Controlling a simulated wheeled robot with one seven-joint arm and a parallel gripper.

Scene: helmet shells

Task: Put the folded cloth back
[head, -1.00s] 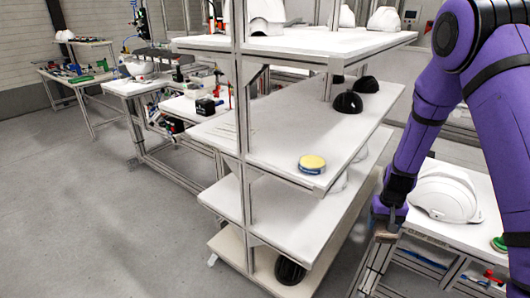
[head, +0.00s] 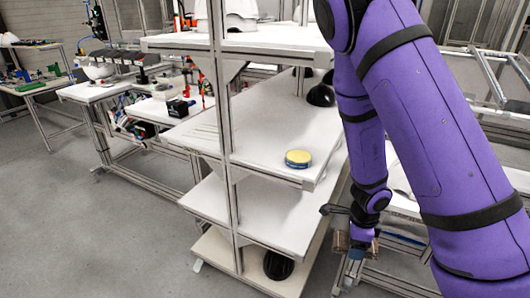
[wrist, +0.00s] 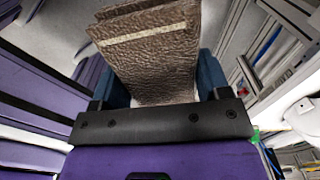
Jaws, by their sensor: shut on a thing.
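The folded cloth (wrist: 155,50) is brown and textured, with a pale stripe along one edge. It fills the upper middle of the wrist view, between the two blue fingers of my gripper (wrist: 160,82). My gripper is shut on it. In the head view my gripper (head: 357,252) hangs low at the right, beside the shelf unit and in front of the workbench. Only small brown bits of the cloth (head: 341,240) show there; the rest is hidden by the gripper.
The shelf unit (head: 262,140) stands left of my arm. A yellow-topped round tin (head: 298,158) sits near its shelf's front edge, with a black helmet shell (head: 320,95) farther back. A workbench (head: 403,205) is partly hidden behind my arm. Open floor (head: 90,230) lies left.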

